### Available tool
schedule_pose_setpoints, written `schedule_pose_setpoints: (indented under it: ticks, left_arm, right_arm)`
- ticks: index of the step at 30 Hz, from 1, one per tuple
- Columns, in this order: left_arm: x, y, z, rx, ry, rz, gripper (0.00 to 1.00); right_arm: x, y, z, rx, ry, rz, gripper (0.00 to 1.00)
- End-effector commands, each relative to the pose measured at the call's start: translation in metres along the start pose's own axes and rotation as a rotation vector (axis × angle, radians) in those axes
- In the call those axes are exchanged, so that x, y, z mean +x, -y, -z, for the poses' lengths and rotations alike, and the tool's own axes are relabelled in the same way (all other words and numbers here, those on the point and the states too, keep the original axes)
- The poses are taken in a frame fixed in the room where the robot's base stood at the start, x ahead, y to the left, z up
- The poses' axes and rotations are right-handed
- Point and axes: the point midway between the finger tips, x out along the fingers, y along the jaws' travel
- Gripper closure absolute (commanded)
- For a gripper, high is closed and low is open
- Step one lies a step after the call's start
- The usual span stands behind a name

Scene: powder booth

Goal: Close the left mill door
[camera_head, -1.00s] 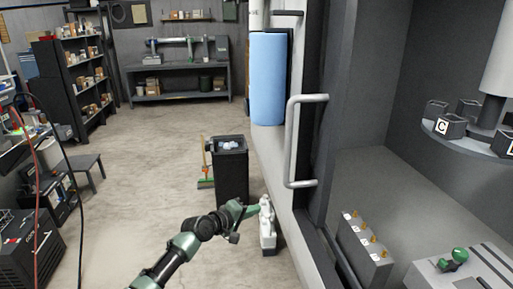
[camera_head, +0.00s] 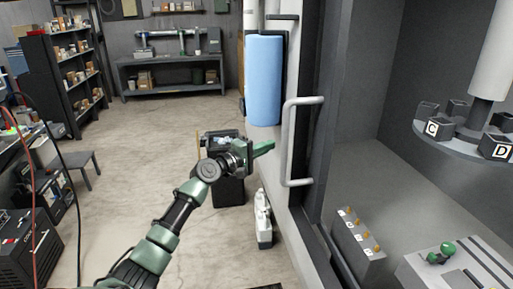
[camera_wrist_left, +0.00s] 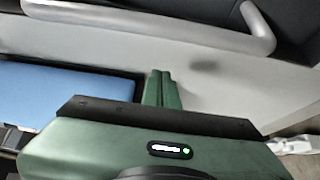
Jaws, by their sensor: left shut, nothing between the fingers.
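The left mill door (camera_head: 272,185) is a pale panel left of the machine's opening, with a blue window-like panel (camera_head: 263,80) on it. Its grey bar handle (camera_head: 290,142) stands upright near its right edge. The handle also shows at the top of the left wrist view (camera_wrist_left: 200,14). My left gripper (camera_head: 270,146) is just left of the handle in the head view, fingers pointing right, apart from the handle. Its green fingers (camera_wrist_left: 162,88) are shut together and empty in the wrist view, over the pale door surface. My right gripper is not in view.
The machine interior is open at right, with a tool carousel (camera_head: 470,140), a block with brass pegs (camera_head: 358,240) and a vise-like fixture (camera_head: 455,270). A black bin (camera_head: 229,190) and white bottles (camera_head: 263,220) stand on the floor beside the door.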

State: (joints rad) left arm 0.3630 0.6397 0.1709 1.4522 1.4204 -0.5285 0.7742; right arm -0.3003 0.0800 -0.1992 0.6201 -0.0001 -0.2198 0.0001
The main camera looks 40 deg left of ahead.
Motion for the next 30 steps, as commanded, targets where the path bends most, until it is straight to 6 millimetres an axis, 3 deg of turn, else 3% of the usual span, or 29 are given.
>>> schedule_pose_setpoints:
  ticks: [2, 12, 30]
  left_arm:
    - [0.008, -0.004, -0.003, -0.001, 0.001, 0.001, 1.00]
    - [-0.006, -0.002, -0.035, -0.001, 0.001, 0.001, 1.00]
    - [-0.001, 0.001, -0.039, 0.000, 0.000, 0.000, 1.00]
  right_arm:
    - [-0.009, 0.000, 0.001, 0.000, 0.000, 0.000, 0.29]
    - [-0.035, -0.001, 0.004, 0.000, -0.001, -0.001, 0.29]
    - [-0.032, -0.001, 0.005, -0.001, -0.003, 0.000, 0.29]
